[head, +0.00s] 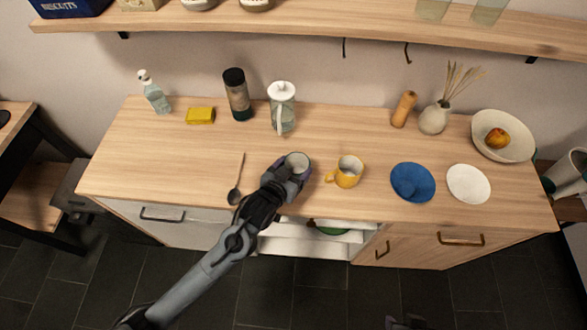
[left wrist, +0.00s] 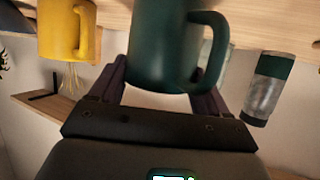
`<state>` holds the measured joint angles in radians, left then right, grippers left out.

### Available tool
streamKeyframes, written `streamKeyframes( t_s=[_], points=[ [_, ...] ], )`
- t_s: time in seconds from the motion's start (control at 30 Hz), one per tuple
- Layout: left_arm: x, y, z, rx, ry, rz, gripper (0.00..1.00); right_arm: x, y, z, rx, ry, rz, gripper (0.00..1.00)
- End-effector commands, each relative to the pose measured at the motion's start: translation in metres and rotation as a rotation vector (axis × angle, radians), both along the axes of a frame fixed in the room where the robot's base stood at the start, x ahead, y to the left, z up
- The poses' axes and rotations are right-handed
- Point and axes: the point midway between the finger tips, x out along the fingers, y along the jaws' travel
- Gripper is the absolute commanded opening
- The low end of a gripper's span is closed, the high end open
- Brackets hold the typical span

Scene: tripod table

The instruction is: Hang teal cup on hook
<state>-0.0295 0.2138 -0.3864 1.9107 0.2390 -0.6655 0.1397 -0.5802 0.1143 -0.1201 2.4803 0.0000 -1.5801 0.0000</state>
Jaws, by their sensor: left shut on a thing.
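The teal cup (left wrist: 172,45) is between the two fingers of my left gripper (left wrist: 165,85) in the left wrist view, with its handle to the right. In the head view my left gripper (head: 290,178) is shut on the cup (head: 298,160), which shows mostly its pale inside and rim. I cannot tell whether the cup touches the counter. Two dark hooks, a left one (head: 344,47) and a right one (head: 407,53), hang empty under the shelf. A dark shape at the bottom edge may be my right gripper (head: 405,322), too cut off to read.
A yellow mug (head: 348,172) stands just right of the cup. A blue plate (head: 405,190) and white plate (head: 468,184) lie farther right. A glass press (head: 282,110) and dark canister (head: 236,95) stand behind. The wall shelf (head: 300,32) overhangs the back.

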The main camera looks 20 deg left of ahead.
Motion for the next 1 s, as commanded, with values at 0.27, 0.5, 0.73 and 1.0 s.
streamKeyframes(
  t_s=[0.27,0.5,0.73,1.0],
  points=[
    [0.000,0.000,0.000,0.000,-0.003,0.000,0.37,0.000,-0.001,0.000,-0.005,0.000,0.004,0.43],
    [0.000,0.000,-0.004,0.000,-0.001,0.000,0.92,0.000,-0.002,0.000,-0.011,0.000,0.007,0.43],
    [0.000,0.000,-0.004,0.000,-0.001,0.000,1.00,0.000,-0.002,0.000,-0.010,0.001,0.006,0.43],
    [-0.010,0.001,0.003,0.001,0.000,-0.001,1.00,0.000,-0.001,0.002,-0.005,0.000,0.004,0.43]
  ],
)
